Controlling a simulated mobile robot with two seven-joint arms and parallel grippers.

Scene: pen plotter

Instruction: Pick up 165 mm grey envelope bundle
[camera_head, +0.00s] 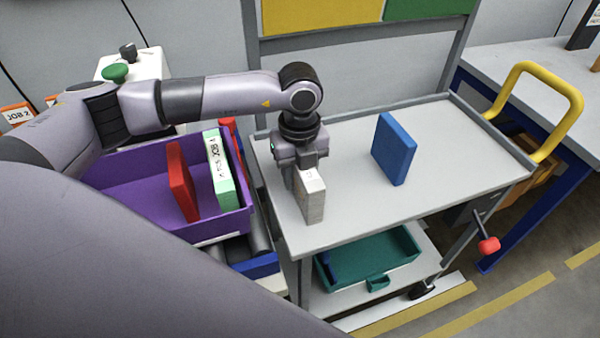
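The grey envelope bundle (311,200) is a pale grey upright block at the left front of the grey cart top (440,150). My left gripper (304,170) points down from above with its fingers at the bundle's upper end. One finger is beside its left face; the far finger is partly hidden. I cannot tell whether the fingers press on the bundle, or whether its base touches the cart top. My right gripper is not in view.
A blue block (394,149) stands upright on the cart. Left of the cart, a purple bin (215,230) holds a red block (182,182) and a green-and-white bundle (219,170). A teal tray (377,283) sits on the lower shelf. The cart's right side is clear.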

